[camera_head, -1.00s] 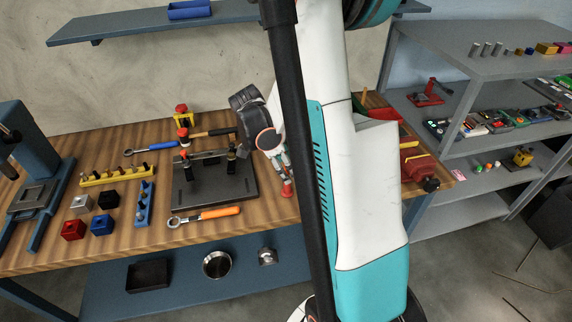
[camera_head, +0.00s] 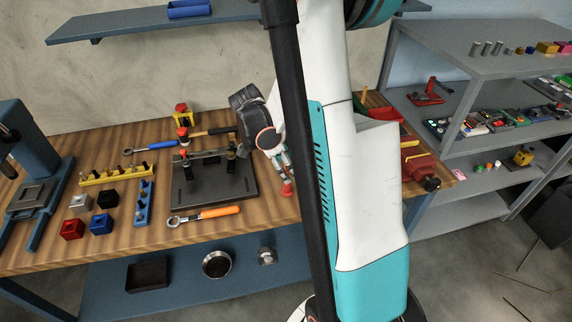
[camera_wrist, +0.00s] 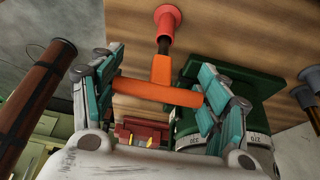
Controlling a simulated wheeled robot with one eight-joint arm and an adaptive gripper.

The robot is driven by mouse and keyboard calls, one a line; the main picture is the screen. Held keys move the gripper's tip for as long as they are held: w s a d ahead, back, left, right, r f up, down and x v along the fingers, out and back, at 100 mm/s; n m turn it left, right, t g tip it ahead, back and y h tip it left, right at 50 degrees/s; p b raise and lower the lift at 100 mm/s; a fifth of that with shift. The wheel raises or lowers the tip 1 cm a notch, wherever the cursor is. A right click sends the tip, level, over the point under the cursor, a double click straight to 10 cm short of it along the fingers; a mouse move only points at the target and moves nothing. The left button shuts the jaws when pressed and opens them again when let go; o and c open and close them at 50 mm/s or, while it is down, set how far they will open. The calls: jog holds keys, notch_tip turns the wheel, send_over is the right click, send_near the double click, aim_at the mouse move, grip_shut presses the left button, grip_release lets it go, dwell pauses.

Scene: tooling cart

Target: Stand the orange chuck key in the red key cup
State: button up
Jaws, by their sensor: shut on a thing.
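In the wrist view the orange chuck key (camera_wrist: 160,70) has its crossbar between the two teal fingers of my gripper (camera_wrist: 158,92), which is shut on it. The key's dark shaft (camera_wrist: 163,45) points away from the gripper toward the red key cup (camera_wrist: 167,22). The shaft's end meets the cup's mouth in this view; I cannot tell how deep it sits. The cup has a wide base on the wooden bench. In the head view the red cup (camera_head: 287,190) shows just below my gripper (camera_head: 281,168); the key is too small to make out clearly there.
A dark green body (camera_wrist: 262,82) with a numbered ring stands close to the right finger. In the head view a black fixture plate (camera_head: 215,188) and an orange-handled wrench (camera_head: 205,215) lie left of the cup. Red items (camera_head: 420,165) stand at the bench's right end.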

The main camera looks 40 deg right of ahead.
dwell(0.3)
jog(key=o, duration=1.6)
jog(key=shift+o, duration=0.9)
jog(key=shift+r, duration=0.1)
jog(key=shift+r+p, duration=1.9)
jog(key=shift+r, duration=1.05)
